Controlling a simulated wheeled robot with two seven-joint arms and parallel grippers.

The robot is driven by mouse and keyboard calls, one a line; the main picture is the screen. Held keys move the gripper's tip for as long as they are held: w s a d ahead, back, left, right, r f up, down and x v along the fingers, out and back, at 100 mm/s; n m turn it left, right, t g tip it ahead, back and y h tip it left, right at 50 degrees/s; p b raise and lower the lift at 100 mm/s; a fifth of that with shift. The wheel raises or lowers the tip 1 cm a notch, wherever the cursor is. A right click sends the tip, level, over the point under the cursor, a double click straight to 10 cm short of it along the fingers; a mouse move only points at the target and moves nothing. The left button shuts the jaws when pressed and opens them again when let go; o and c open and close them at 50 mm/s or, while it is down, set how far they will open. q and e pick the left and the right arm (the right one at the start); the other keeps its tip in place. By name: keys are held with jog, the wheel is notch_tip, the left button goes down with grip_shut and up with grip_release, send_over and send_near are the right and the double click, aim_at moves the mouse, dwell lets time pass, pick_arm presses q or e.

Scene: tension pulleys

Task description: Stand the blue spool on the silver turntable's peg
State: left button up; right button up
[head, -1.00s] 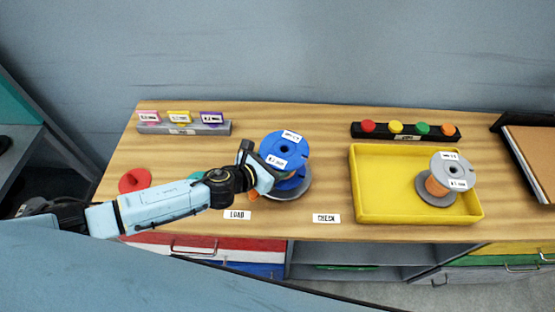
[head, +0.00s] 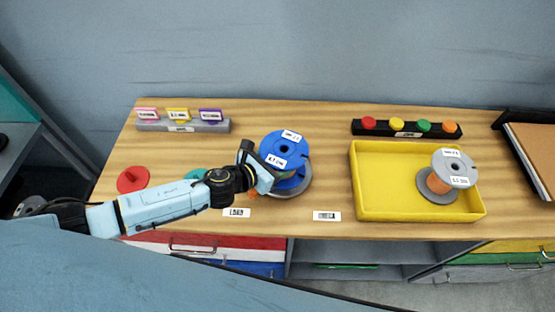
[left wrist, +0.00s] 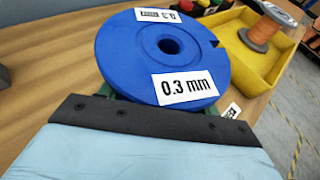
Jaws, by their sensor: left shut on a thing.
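The blue spool (head: 285,148), with a white "0.3 mm" label on its top flange, stands upright over the silver turntable (head: 304,186). The turntable's grey rim shows at the right and below the spool. The peg is hidden, and I cannot tell whether the spool rests fully down on it. My left gripper (head: 262,170) is shut on the spool from its left side. In the left wrist view the spool's top (left wrist: 165,50) fills the middle, with its dark centre hole visible. The fingertips are hidden under the flange. My right gripper is not in view.
A yellow tray (head: 362,190) to the right holds a grey spool (head: 454,166) with copper-coloured winding. A red disc (head: 133,179) and a teal disc (head: 195,174) lie at left. Tag rack (head: 205,127) and button bar (head: 408,135) stand at the back. The table between turntable and tray is clear.

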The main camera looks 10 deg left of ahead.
pick_arm(q)
jog(key=o, duration=1.5)
jog(key=shift+f, duration=0.15)
jog(key=shift+s+a, duration=0.1)
jog(key=v, duration=1.3)
jog(key=shift+r, duration=0.25)
